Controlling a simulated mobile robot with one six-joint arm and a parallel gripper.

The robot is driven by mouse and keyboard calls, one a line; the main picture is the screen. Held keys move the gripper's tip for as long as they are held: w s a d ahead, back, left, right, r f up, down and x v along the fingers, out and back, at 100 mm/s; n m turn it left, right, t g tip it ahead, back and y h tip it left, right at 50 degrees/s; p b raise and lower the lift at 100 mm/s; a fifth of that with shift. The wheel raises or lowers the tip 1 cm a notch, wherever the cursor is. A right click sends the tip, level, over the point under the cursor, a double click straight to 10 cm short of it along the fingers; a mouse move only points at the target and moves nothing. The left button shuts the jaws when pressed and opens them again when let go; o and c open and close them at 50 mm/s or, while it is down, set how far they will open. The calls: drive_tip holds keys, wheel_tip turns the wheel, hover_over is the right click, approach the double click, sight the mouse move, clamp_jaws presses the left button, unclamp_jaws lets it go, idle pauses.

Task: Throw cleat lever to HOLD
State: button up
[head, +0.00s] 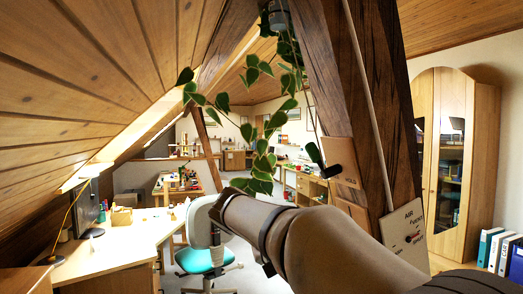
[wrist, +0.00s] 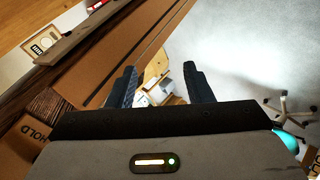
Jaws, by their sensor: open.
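In the wrist view a brown panel marked HOLD (wrist: 30,130) shows at the lower left, partly cut off. My gripper (wrist: 163,86) is open, with nothing between its fingers, apart from the panel. Its fingers are not clear in the head view, where my arm crosses the lower middle. I cannot tell the lever clearly in the wrist view.
A lower plate (head: 403,234) with lettering and a knob is on the post. A desk (head: 110,245) and a teal chair (head: 200,260) stand left. A wooden cabinet (head: 470,150) is right.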

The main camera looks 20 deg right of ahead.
drive_tip(key=w+r+m+h+p, duration=0.1)
drive_tip(key=w+r+m+h, duration=0.4)
drive_tip(key=r, duration=0.7)
drive_tip(key=m+g+h+p, duration=0.2)
drive_tip(key=m+h, duration=0.1)
approach(308, 152)
drive_tip(key=d, duration=0.4)
drive_tip(key=shift+d, duration=0.1)
drive_tip(key=d+p, duration=0.1)
drive_tip(key=d, duration=0.6)
drive_tip(key=shift+w+f, duration=0.1)
clamp_jaws()
